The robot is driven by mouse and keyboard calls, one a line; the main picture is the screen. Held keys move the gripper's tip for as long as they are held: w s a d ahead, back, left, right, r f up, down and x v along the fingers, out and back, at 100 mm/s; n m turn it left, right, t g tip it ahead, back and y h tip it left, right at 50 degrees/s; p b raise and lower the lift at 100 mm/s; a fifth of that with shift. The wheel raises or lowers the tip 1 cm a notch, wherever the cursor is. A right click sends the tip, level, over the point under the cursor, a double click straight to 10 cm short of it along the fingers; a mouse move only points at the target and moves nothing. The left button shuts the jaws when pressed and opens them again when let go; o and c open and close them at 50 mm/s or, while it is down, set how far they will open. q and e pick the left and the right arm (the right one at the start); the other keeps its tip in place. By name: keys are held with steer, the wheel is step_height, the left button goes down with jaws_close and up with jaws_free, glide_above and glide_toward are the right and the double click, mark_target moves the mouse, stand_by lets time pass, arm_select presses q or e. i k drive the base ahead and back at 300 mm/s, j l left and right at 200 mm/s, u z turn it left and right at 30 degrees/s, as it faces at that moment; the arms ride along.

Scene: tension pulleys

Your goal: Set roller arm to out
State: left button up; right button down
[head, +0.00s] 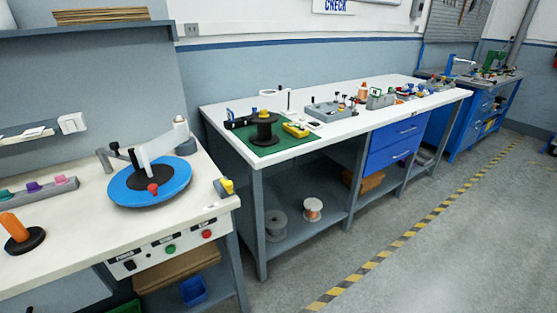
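No part labelled as the roller arm can be made out. On the left bench a blue disc (177,186) lies flat with a short upright white post (141,165) and a red knob (152,188) at its near side. On the middle bench a black spool-like part (264,128) stands on a green mat (284,144), next to a yellow tool (296,129). Neither of my grippers is in view.
The left white bench (70,240) has an orange-handled tool (14,226) and a panel with green and red buttons (170,249). The middle bench (218,116) holds several small devices and has blue drawers (396,142). Grey floor (460,240) with a striped line is clear at right.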

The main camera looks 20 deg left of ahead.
mark_target(133, 158)
steer(key=k+u, duration=0.1)
steer(key=u, duration=1.75)
